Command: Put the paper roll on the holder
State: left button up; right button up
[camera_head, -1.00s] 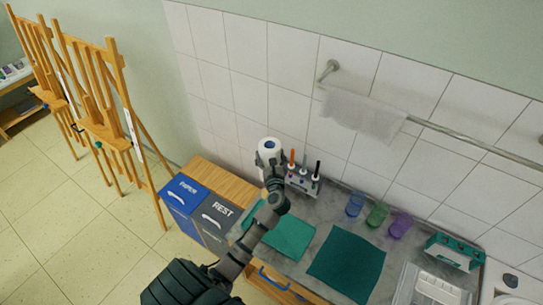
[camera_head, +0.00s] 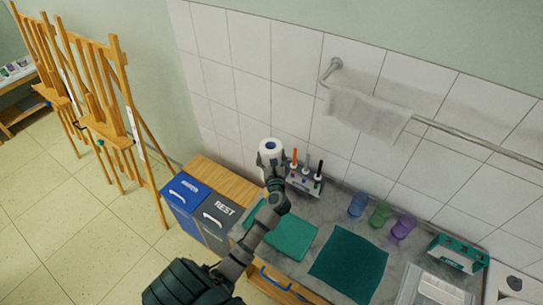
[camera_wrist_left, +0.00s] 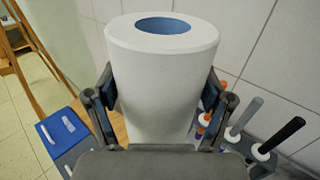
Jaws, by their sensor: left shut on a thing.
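The white paper roll (camera_head: 270,147) stands roughly upright near the tiled wall, at the left end of the counter; its blue-lined core opening faces up. My left gripper (camera_head: 271,160) is shut around the roll, one finger on each side. In the left wrist view the roll (camera_wrist_left: 160,75) fills the middle between the gripper's two fingers (camera_wrist_left: 160,92). The roll's lower end is hidden by the gripper, so I cannot tell whether it touches anything below. I cannot make out a holder for the roll. My right gripper is not in view.
A rack of upright tools (camera_head: 305,183) stands close to the right of the roll. Blue (camera_head: 184,198) and grey (camera_head: 216,218) bins stand at left. Green cloths (camera_head: 348,264), coloured cups (camera_head: 380,214) and a towel on a rail (camera_head: 367,115) are further right.

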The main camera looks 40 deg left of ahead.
pick_arm(q)
jog(key=shift+d+f+b, duration=0.15)
jog(key=shift+f+b, duration=2.15)
jog(key=shift+f, duration=0.75)
jog(key=shift+d+f+b, duration=0.1)
jog(key=shift+f+b, duration=2.2)
jog(key=shift+f, duration=0.55)
jog(key=o, duration=1.1)
jog(key=shift+o, duration=0.2)
jog(key=shift+r, duration=0.1)
